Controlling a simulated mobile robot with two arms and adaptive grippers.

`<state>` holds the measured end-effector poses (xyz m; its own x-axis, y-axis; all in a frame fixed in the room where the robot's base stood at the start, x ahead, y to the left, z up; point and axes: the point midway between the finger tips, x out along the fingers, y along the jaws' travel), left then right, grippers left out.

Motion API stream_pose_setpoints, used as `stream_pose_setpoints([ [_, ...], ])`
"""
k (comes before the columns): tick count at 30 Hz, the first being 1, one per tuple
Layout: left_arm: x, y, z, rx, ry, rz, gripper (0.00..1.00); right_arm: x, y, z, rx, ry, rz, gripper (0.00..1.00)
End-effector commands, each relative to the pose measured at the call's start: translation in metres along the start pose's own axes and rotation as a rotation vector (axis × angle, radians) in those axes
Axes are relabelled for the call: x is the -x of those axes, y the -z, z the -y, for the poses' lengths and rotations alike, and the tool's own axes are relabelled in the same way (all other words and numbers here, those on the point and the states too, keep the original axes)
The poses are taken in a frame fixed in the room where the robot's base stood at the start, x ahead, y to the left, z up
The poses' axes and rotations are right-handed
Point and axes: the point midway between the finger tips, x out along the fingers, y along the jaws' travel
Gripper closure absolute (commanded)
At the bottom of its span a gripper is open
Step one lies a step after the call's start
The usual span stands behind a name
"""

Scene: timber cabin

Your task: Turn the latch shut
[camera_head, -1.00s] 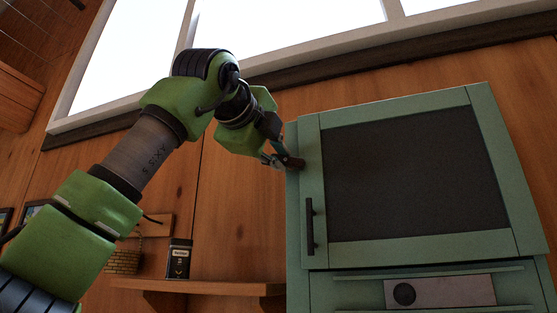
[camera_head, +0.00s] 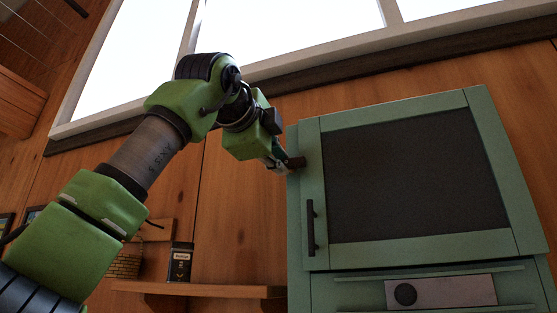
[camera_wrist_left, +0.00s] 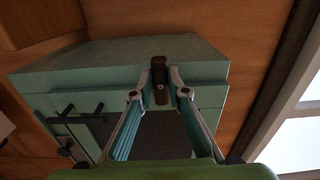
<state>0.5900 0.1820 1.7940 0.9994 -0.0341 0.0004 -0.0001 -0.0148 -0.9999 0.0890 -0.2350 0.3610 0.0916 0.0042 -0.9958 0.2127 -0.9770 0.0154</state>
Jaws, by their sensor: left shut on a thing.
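The green cabinet (camera_head: 308,200) hangs on the timber wall, its dark-panelled door (camera_head: 405,170) lying flush in the frame. The latch (camera_head: 298,162) is a small dark brown bar at the upper left edge of the door; in the head view it lies about level. My left gripper (camera_head: 284,165) comes to it from the left and is shut on it. In the left wrist view the latch (camera_wrist_left: 160,78) stands upright between the two fingertips of my left gripper (camera_wrist_left: 160,95). The latch's pivot is hard to make out. My right gripper is not in view.
A dark bar handle (camera_head: 310,227) sits low on the door's left side. A wooden shelf (camera_head: 215,290) with a dark tin (camera_head: 180,262) is at lower left, and a window (camera_head: 290,30) is above.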

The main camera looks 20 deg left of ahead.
Motion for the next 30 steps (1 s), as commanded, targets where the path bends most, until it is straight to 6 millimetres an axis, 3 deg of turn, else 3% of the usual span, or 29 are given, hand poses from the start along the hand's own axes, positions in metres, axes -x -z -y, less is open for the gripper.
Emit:
stream_pose_setpoints([
  [4, 0.0, 0.0, 0.0, 0.003, -0.001, -0.001, 1.0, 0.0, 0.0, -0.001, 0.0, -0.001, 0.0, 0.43],
  [5, 0.0, 0.0, 0.0, 0.003, -0.001, -0.001, 0.77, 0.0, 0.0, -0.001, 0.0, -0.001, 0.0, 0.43],
  [6, 0.0, 0.0, 0.0, 0.002, -0.001, 0.0, 0.68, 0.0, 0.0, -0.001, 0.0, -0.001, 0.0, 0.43],
  [20, 0.006, 0.0, 0.001, 0.0, 0.0, -0.001, 0.68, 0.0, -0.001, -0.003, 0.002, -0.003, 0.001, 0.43],
  [26, 0.032, -0.001, 0.0, -0.001, 0.002, 0.0, 0.68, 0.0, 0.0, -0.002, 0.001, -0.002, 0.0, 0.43],
  [30, 0.064, -0.001, 0.001, -0.002, 0.004, 0.0, 0.68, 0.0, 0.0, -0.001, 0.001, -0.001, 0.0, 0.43],
])
